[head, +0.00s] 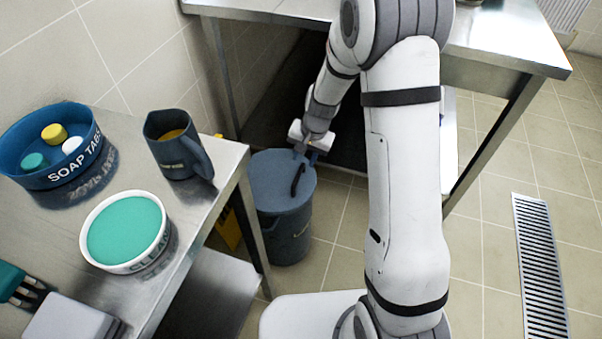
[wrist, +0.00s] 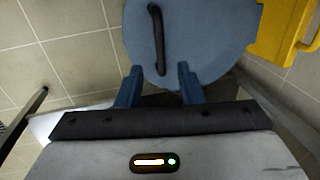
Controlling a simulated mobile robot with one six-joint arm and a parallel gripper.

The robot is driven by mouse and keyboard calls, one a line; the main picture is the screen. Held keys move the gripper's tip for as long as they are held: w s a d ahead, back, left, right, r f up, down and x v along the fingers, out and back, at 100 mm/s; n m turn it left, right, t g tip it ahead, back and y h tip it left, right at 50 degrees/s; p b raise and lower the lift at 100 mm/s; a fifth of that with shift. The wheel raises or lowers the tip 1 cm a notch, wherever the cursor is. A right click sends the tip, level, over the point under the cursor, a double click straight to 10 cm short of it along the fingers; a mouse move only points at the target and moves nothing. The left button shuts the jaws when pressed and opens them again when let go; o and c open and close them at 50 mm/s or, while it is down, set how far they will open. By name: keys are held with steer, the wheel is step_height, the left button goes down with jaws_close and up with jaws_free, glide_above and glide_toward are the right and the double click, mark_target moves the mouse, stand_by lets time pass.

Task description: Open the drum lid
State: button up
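A blue-grey drum (head: 287,238) stands on the tiled floor beside the left steel table. Its round lid (head: 270,172) is on top and looks closed, with a dark bar handle (head: 298,180) across it. In the wrist view the lid (wrist: 200,40) fills the upper middle, and the handle (wrist: 157,40) runs roughly up and down, left of centre. My gripper (head: 307,150) is at the lid's far edge in the head view. In the wrist view its two blue fingers (wrist: 158,84) are spread apart with nothing visible between them. The handle lies beyond the fingertips; whether the fingers touch the lid I cannot tell.
A steel table (head: 225,165) on the left holds a soap-tabs bowl (head: 48,150), a dark mug (head: 178,150) and a green-filled tub (head: 125,232). A yellow object (wrist: 285,30) stands by the drum. Another steel table (head: 500,45) is behind my arm. Floor on the right is clear around a drain grate (head: 540,265).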

mark_target(299, 173)
steer(key=f, duration=0.2)
steer(key=a+f+b, duration=0.1)
steer(key=f, duration=0.3)
steer(key=shift+w+a+f+b, duration=0.15)
steer(key=shift+w+f+b, duration=0.1)
steer(key=shift+f+b, duration=0.15)
steer(key=shift+c, duration=0.3)
jaws_close()
